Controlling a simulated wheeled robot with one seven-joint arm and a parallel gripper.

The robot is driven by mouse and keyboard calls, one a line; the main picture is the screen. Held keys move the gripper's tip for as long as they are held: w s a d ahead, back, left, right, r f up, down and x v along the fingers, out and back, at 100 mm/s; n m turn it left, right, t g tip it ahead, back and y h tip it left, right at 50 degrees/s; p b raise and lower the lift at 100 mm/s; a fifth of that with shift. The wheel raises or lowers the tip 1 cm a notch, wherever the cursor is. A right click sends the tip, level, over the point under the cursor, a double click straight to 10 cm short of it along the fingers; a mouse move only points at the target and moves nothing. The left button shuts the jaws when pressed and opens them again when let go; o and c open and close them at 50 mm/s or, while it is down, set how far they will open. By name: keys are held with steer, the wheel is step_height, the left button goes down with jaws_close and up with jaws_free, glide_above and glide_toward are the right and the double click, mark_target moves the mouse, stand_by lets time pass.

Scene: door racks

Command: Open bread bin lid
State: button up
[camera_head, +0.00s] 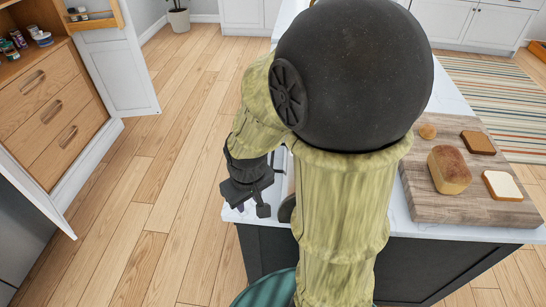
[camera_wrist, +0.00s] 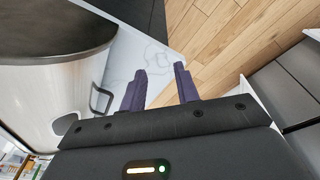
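The bread bin (camera_wrist: 45,95) fills the left of the wrist view, with a shiny pale curved front and a dark panel. A small dark loop handle (camera_wrist: 101,98) sticks out from its front. My gripper (camera_wrist: 161,78) is open and empty, its two fingers apart over the white counter. The handle is just left of the left finger, not between the fingers. In the head view my gripper (camera_head: 245,207) is at the counter's left end, pointing down. My arm hides most of the bin there; only a dark rounded edge (camera_head: 287,209) shows.
A wooden board (camera_head: 440,208) with a bread loaf (camera_head: 449,170), slices and a roll lies on the counter at right. Open cabinet doors (camera_head: 120,70) and drawers (camera_head: 55,110) stand at left. The wooden floor between cabinet and counter is clear.

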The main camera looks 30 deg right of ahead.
mark_target(273, 156)
steer(key=w+d+f+n+g+h, duration=0.1)
steer(key=w+f+n+h, duration=0.1)
steer(key=w+n, duration=0.2)
steer(key=w+d+f+n+g+h, duration=0.1)
steer(key=w+n, duration=0.3)
steer(key=n, duration=0.4)
steer(key=w+f+n+g+h+p, duration=0.1)
steer(key=w+f+n+g+h, duration=0.2)
steer(key=n, duration=0.3)
steer(key=shift+w+d+f+h, duration=0.35)
steer(key=shift+w+d+h, duration=0.05)
steer(key=shift+w, duration=0.2)
steer(key=w+n+h, duration=0.1)
steer(key=n, duration=0.1)
steer(key=w+n+h, duration=0.2)
steer(key=n, duration=0.1)
steer(key=w+n+h, duration=0.1)
steer(key=n, duration=0.1)
steer(key=shift+w+a+f+g+h+p, duration=0.3)
steer(key=shift+w+a+p, duration=0.05)
steer(key=shift+a, duration=0.05)
steer(key=w+a+n+h, duration=0.1)
steer(key=n, duration=0.1)
steer(key=w+a+n+h, duration=0.1)
steer(key=n, duration=0.1)
steer(key=w+a+n+t+h, duration=0.1)
steer(key=n+h, duration=0.1)
steer(key=shift+w+r, duration=0.3)
steer(key=shift+r, duration=0.05)
